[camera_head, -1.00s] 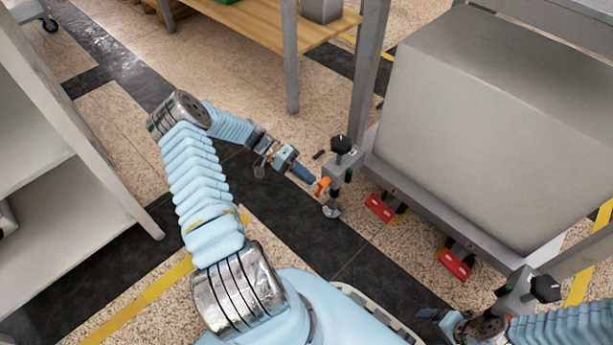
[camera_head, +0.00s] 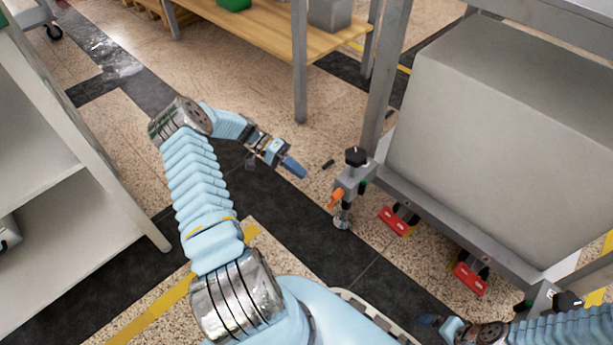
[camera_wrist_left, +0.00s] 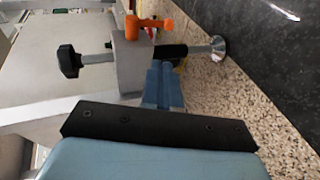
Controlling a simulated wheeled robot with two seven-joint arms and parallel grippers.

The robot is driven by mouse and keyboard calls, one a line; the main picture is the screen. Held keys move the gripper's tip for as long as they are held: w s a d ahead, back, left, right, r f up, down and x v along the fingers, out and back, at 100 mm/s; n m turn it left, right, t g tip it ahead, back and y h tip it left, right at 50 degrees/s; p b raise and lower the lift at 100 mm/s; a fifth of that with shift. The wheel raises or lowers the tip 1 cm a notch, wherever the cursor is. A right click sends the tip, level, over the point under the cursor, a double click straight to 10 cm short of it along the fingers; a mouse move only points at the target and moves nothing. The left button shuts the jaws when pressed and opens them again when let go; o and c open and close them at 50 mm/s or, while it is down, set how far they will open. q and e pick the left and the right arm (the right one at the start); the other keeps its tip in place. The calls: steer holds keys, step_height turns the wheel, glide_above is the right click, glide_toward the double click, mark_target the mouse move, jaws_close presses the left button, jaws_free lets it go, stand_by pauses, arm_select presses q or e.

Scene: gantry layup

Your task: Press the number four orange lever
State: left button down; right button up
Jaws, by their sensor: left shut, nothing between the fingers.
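An orange lever (camera_head: 335,198) sticks out from a grey clamp block with a black knob (camera_head: 356,156) and a levelling foot, at the near left corner of the grey frame. In the left wrist view the orange lever (camera_wrist_left: 150,23) stands on the grey block (camera_wrist_left: 132,62). My left gripper (camera_head: 300,172) is shut and empty, to the left of the lever with a visible gap between them. Its blue fingers (camera_wrist_left: 162,88) also show in the left wrist view. My right gripper (camera_head: 430,321) is at the lower right, partly visible; its jaws are unclear. No lever number is readable.
A large grey box (camera_head: 500,130) sits on the grey frame (camera_head: 440,220). Two red pedals (camera_head: 394,221) (camera_head: 470,279) are low along its side. A wooden table (camera_head: 270,30) stands behind, and a grey shelf (camera_head: 60,230) at left. Dark floor between is open.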

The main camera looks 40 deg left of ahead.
arm_select(q)
steer(key=shift+a+f+v, duration=0.1)
steer(key=shift+f+v, duration=0.1)
steer(key=shift+v, duration=0.65)
steer(key=shift+a+f+v, duration=0.1)
steer(key=shift+f+v, duration=0.05)
steer(key=shift+v, duration=0.75)
steer(key=shift+f+v, duration=0.2)
steer(key=shift+v, duration=0.65)
